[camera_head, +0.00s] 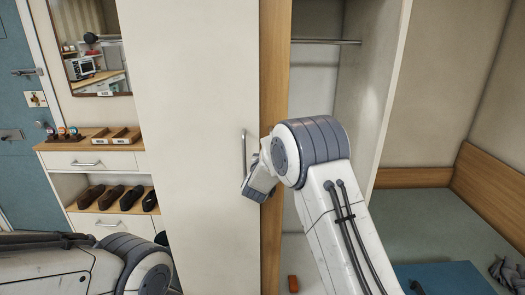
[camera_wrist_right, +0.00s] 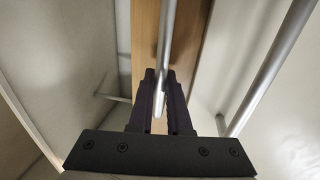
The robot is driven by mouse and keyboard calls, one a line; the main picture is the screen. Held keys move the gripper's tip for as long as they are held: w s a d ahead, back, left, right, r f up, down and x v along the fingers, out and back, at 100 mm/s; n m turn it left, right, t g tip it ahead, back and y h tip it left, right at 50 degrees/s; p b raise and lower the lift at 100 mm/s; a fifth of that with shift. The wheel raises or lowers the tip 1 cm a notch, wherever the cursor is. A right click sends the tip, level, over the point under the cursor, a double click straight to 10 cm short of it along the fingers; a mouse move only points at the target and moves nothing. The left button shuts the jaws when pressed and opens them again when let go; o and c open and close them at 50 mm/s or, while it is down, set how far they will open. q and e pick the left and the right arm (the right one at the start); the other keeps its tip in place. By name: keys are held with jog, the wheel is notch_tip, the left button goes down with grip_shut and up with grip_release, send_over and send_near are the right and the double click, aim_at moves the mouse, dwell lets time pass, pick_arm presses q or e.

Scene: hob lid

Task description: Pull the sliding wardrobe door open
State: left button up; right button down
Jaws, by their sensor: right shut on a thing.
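The wardrobe door (camera_head: 187,120) is a tall plain cream panel left of centre in the head view. Its upright metal bar handle (camera_head: 243,150) is near the panel's right edge. My right gripper (camera_head: 254,186) is at the lower part of this handle, partly hidden by my own wrist. In the right wrist view, the jaws (camera_wrist_right: 160,84) are shut around the lower end of the metal handle (camera_wrist_right: 167,45). Right of the door, the wardrobe interior (camera_head: 313,80) shows, with a hanging rail (camera_head: 325,41). My left arm shows low left; its gripper is out of view.
A wooden upright (camera_head: 272,240) stands between the door and the open interior. A shoe cabinet (camera_head: 92,160) with shoes is left of the door, below a mirror (camera_head: 92,50). A bed (camera_head: 435,225) is at right. A small reddish-brown block (camera_head: 293,284) lies low in the wardrobe.

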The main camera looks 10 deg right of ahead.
jog(key=shift+a, duration=0.15)
jog(key=c, duration=0.9)
grip_release()
jog(key=shift+a, duration=0.1)
jog(key=shift+o, duration=0.2)
jog(key=b+v, duration=0.2)
jog(key=v, duration=0.8)
jog(key=shift+s, duration=0.15)
jog(key=shift+a+r, duration=0.1)
jog(key=shift+a, duration=0.05)
